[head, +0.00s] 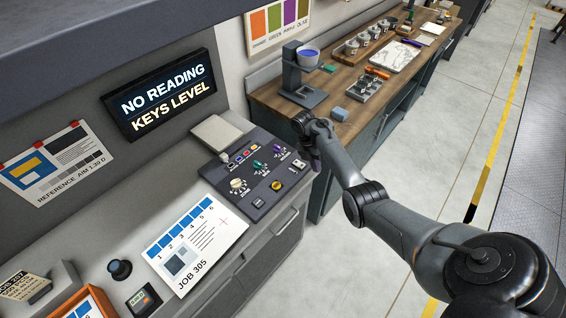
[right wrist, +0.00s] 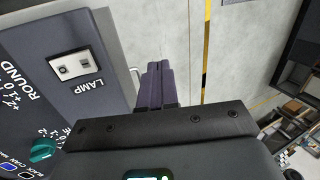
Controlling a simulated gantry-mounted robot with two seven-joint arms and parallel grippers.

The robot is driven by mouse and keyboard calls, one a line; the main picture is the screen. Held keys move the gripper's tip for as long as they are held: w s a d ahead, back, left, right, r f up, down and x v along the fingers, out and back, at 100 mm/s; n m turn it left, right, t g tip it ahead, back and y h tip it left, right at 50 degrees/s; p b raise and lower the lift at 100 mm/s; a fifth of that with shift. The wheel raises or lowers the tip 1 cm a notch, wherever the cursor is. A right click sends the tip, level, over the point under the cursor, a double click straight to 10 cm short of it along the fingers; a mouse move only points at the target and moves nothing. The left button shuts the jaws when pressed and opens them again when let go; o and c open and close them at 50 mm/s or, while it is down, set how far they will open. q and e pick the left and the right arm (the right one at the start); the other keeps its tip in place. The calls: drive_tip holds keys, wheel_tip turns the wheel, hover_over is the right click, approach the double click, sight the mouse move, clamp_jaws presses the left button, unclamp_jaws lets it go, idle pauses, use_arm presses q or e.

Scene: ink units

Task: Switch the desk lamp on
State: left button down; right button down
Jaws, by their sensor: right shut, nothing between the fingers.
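The lamp switch (right wrist: 74,67) is a pale plate with two small dark marks, labelled LAMP, on the dark control panel (right wrist: 100,20) in the right wrist view. In the head view the switch (head: 299,164) is at the panel's right end, close to my right gripper. My right gripper (right wrist: 158,68) is shut and empty. Its fingers are to the right of the switch in the right wrist view, apart from it, over the panel's edge and the floor. In the head view the gripper (head: 316,158) is partly hidden by its own wrist. I cannot make out a desk lamp. My left gripper is out of view.
A wooden bench (head: 330,100) with a grey stand (head: 300,75) is behind. A sign (head: 165,95) reads "NO READING KEYS LEVEL".

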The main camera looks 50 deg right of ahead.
sight(303, 165)
drive_tip(key=w+d+r+t+b, duration=0.2)
drive_tip(key=w+r+t, duration=0.1)
drive_tip(key=w+r, duration=0.6)
drive_tip(key=shift+r+m, duration=0.3)
drive_tip(key=shift+r, duration=0.05)
drive_tip(key=shift+f, duration=0.1)
drive_tip(key=f, duration=0.4)
drive_tip(key=s+f, duration=0.1)
drive_tip(key=f, duration=0.7)
drive_tip(key=shift+s+f+b, duration=0.3)
drive_tip(key=shift+f+b, duration=0.05)
drive_tip(key=shift+b, duration=0.05)
drive_tip(key=shift+f, duration=0.55)
